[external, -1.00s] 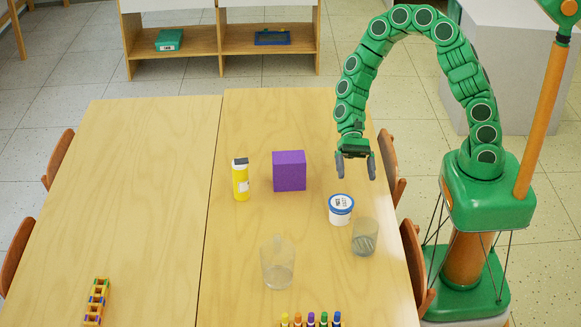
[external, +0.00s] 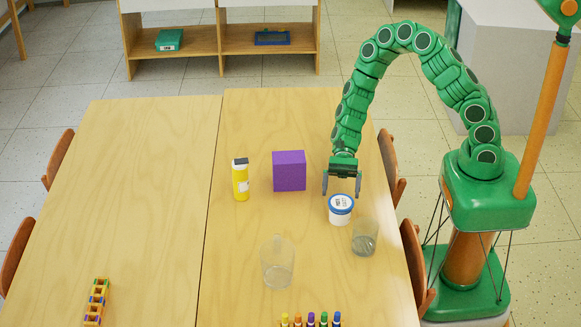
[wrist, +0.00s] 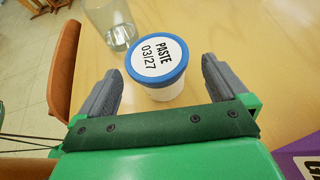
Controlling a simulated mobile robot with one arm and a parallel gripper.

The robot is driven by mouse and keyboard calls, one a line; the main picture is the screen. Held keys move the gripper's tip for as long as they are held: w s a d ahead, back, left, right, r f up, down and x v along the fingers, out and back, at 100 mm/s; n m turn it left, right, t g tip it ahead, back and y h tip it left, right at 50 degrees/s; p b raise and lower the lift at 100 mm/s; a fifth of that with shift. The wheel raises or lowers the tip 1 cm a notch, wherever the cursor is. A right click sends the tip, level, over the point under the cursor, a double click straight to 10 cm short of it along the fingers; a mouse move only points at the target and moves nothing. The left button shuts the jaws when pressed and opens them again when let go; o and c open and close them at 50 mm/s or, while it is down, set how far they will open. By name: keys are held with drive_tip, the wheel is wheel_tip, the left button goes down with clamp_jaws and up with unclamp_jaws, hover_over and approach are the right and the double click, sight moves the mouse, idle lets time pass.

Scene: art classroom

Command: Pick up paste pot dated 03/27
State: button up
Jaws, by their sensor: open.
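The paste pot (external: 341,210) is a small white tub with a blue-rimmed lid, upright on the wooden table. In the wrist view the pot (wrist: 158,66) has a lid label that reads "PASTE 03/27". My gripper (external: 342,192) is open and empty, pointing down at the pot from just behind and above it. In the wrist view the two grey fingers of my gripper (wrist: 162,90) show on either side of the pot's near part, with gaps between. Whether the fingertips are level with the pot is hard to tell.
A clear glass with greyish contents (external: 364,238) stands close to the pot, front right. A taller clear container (external: 278,265) is front left. A purple block (external: 289,171) and a yellow bottle (external: 240,181) stand left. Several markers (external: 311,319) are in front. The left tabletop (external: 150,200) is mostly clear.

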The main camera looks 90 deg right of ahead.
sight(342, 198)
drive_tip(key=x, duration=0.3)
drive_tip(key=shift+s+a, duration=0.25)
drive_tip(key=shift+x, duration=1.05)
drive_tip(key=shift+d, duration=0.1)
drive_tip(key=shift+c, duration=0.3)
drive_tip(key=c, duration=1)
